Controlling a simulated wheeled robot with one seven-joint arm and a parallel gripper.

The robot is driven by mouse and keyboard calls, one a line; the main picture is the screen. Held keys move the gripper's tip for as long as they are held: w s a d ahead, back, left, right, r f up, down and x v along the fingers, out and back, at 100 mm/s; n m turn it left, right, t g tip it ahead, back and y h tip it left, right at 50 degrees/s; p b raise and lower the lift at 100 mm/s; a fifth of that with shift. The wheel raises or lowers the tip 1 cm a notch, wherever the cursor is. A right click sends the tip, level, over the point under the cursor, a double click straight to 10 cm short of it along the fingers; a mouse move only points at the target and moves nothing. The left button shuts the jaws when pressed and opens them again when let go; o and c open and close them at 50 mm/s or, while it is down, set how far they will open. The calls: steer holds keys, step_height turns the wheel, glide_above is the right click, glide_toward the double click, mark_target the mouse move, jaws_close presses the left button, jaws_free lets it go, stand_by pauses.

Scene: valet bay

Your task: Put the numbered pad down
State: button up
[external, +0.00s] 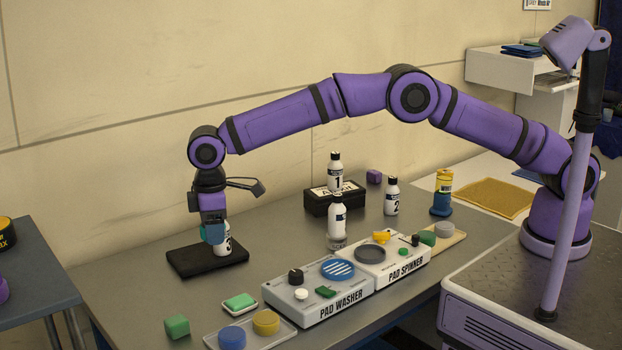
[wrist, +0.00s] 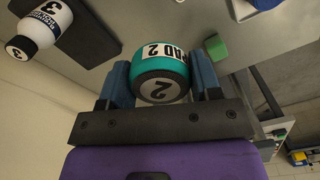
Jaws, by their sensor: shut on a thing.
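My gripper (external: 213,233) is at the left of the grey table, pointing down. It is shut on a teal round pad (wrist: 160,62) with a white label reading "PAD 2" and a "2" on its end face. In the wrist view the pad sits between the two blue fingers. The teal pad (external: 207,236) is partly hidden by the gripper in the external view. It appears just above or in front of the black mat (external: 190,264). I cannot tell whether it touches anything below.
A white bottle marked 3 (wrist: 42,22) stands on the mat, close to the pad. The pad washer (external: 345,303) and pad spinner (external: 405,270) stand to the right. A clear tray (external: 262,341) with blue and yellow pads, and a green cube (external: 177,327), are in front.

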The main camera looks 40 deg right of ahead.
steer(key=n, duration=0.1)
glide_above(210, 319)
step_height(210, 319, down, 15)
steer(key=shift+s+f, duration=0.1)
steer(key=shift+f, duration=0.05)
stand_by(0.5)
steer(key=shift+f, duration=0.1)
steer(key=o, duration=0.6)
step_height(210, 319, up, 12)
steer(key=shift+r, duration=0.1)
